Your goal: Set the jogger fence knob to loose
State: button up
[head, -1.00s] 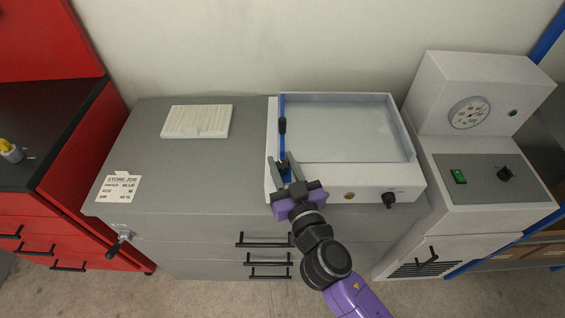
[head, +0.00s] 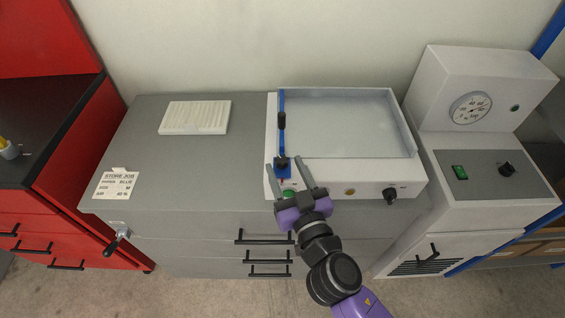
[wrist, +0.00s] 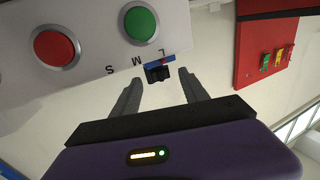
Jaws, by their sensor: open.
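The jogger is a white open-topped box (head: 345,175) on the grey cabinet. A blue fence (head: 281,103) runs along its left side, with a black handle (head: 282,121) on it. The small black fence knob (head: 283,162) sits on a blue base at the fence's near end. In the wrist view the knob (wrist: 158,73) shows beside the letter L, past M and S. My gripper (head: 285,165) is open and empty, its fingers apart on either side of the knob in the picture. I cannot tell the knob's loose or tight setting.
A green button (wrist: 141,24) and a red button (wrist: 57,47) are on the jogger's panel. A dark dial (head: 390,194) is at its front right. A white ribbed block (head: 195,117) and a job card (head: 116,184) lie left. A gauge machine (head: 475,85) stands right.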

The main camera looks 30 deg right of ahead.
aim_at(284, 166)
jog(key=s, duration=0.2)
jog(key=s+b, duration=0.1)
jog(key=shift+s+a+f, duration=0.15)
jog(key=shift+s+a, duration=0.15)
jog(key=shift+s, duration=0.1)
jog(key=shift+s+a, duration=0.1)
jog(key=shift+s, duration=0.25)
